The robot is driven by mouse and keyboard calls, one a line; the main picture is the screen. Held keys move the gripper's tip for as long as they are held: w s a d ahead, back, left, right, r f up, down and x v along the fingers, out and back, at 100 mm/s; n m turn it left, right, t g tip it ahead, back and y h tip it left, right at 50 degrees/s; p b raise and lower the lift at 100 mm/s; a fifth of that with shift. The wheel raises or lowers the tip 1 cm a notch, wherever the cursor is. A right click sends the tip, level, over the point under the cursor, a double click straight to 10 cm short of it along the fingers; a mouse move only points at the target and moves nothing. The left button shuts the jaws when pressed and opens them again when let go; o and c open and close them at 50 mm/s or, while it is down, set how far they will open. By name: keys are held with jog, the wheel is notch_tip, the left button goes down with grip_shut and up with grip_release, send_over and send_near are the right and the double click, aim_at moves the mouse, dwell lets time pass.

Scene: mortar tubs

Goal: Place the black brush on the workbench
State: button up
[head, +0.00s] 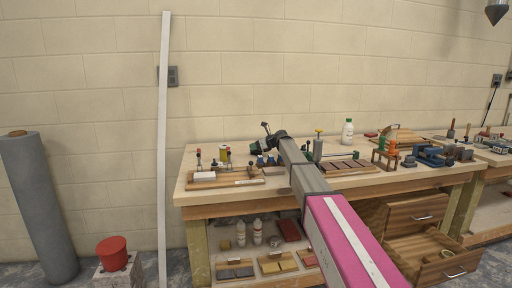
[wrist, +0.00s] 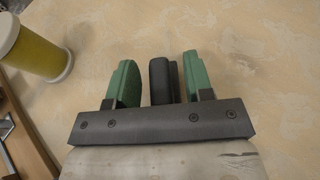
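The workbench (head: 225,187) has a light wooden top and stands against the wall in the head view. Its pale top (wrist: 255,35) fills the background of the wrist view. My gripper (wrist: 160,80) has two green fingers. A black piece, which looks like the black brush (wrist: 159,82), stands between them in the wrist view. A narrow gap shows on each side of it, so the fingers look open around it. Whether it touches the bench top is hidden. In the head view my gripper (head: 255,148) is over the left part of the bench, and the brush cannot be made out.
A yellow cylinder with white ends (wrist: 38,45) is close on the left in the wrist view. A wooden tray (head: 222,182) lies at the bench's left end. A white bottle (head: 347,132), wooden trays and a blue vise (head: 432,156) stand further right. Open drawers (head: 420,228) jut out below.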

jog(key=shift+r, duration=0.15)
jog(key=shift+v, duration=3.75)
